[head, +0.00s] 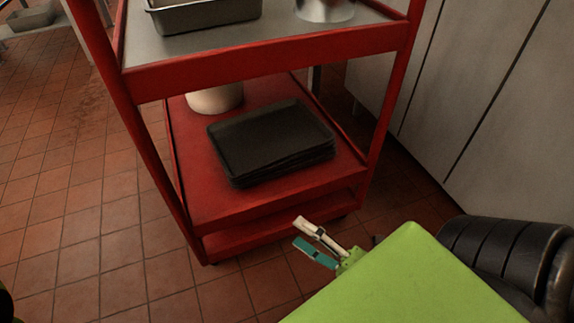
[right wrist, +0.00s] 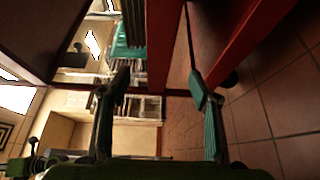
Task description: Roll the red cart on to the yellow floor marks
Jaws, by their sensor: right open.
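The red cart (head: 265,67) stands in front of me in the head view, with a grey top and lower red shelves. My right gripper (head: 307,233) is open and empty, low in front of the cart's near side and towards its right corner. In the right wrist view, the open fingers (right wrist: 158,84) have nothing between them, and a red bar of the cart (right wrist: 238,42) shows beyond the right finger. I cannot tell whether a finger touches the cart. My left gripper is not in view. No yellow floor marks show in either view.
The cart carries a metal pan (head: 205,14), a metal pot (head: 325,10), a stack of dark trays (head: 270,140) and a pale container (head: 215,98). Grey cabinet fronts (head: 505,110) stand close on the right. The tiled floor (head: 75,185) is open on the left.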

